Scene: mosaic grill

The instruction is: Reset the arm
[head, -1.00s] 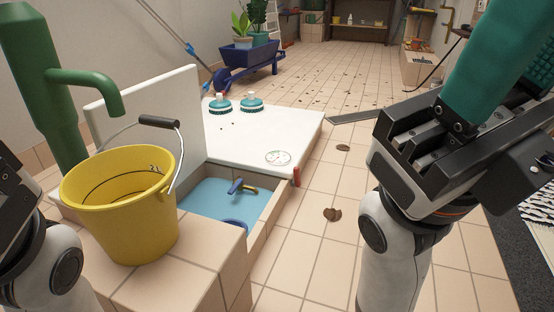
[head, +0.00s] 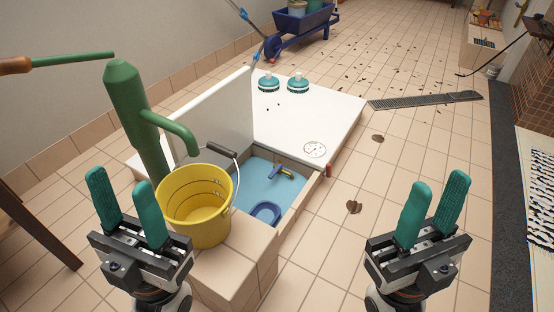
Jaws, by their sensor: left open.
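My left gripper (head: 128,208) is at the lower left of the head view, in front of the tiled block and just left of the yellow bucket (head: 196,228). Its two teal fingers point up and stand apart with nothing between them. My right gripper (head: 432,214) is at the lower right over the tiled floor. Its teal fingers also stand apart and are empty. The bucket sits upright on the tiled block (head: 236,262) below the green pump (head: 126,92), its handle leaning to the right.
Right of the bucket is a basin of blue water (head: 258,184) holding small items. Behind it is a white slab (head: 325,115) with two teal brushes (head: 298,84). A floor drain grate (head: 425,101) and brown spots lie on the tiles. A dark wooden leg (head: 40,228) stands at the left.

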